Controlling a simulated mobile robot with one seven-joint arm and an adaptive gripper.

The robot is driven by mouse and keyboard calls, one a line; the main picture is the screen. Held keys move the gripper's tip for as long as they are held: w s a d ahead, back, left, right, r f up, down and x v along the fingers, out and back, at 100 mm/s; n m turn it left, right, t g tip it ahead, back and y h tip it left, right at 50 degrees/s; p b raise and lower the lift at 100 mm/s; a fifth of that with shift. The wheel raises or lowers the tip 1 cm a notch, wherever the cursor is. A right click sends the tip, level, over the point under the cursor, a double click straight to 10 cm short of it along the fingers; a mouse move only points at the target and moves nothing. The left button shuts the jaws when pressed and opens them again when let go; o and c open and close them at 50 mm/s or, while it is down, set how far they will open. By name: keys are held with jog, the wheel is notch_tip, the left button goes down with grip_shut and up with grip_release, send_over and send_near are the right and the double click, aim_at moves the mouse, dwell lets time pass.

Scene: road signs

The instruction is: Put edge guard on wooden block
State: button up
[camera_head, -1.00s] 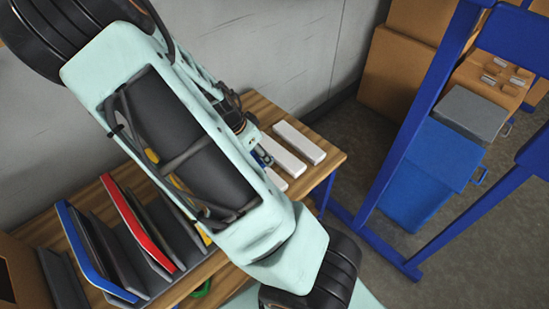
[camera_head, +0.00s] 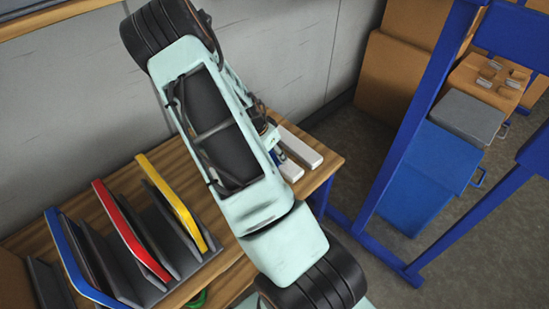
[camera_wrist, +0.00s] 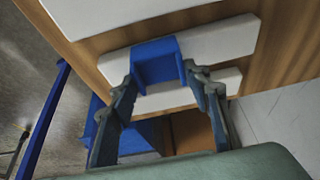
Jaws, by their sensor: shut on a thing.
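My gripper (camera_wrist: 161,72) is shut on a blue edge guard (camera_wrist: 157,57), a short channel-shaped piece between the two fingertips. In the wrist view the guard overlaps a long white block (camera_wrist: 222,42) on the wooden table. I cannot tell whether the guard touches the block or hangs above it. Another white block (camera_wrist: 172,99) shows partly behind the guard and fingers, and a larger white one (camera_wrist: 120,12) is cut off at the top. In the head view two white blocks (camera_head: 300,146) lie at the table's right end. My arm hides most of the gripper there.
A dark rack on the wooden table (camera_head: 318,180) holds blue (camera_head: 72,255), red (camera_head: 130,230) and yellow (camera_head: 172,202) edged panels. A blue metal frame (camera_head: 402,150) stands to the right, near cardboard boxes (camera_head: 393,75) and a blue bin (camera_head: 430,165). A grey wall stands behind the table.

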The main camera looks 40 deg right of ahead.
jog(key=shift+a+f, duration=0.1)
jog(key=shift+f, duration=1.1)
jog(key=shift+f, duration=0.25)
jog(key=o, duration=1.2)
jog(key=shift+r, duration=0.1)
jog(key=shift+c, duration=0.2)
jog(key=shift+r, duration=0.15)
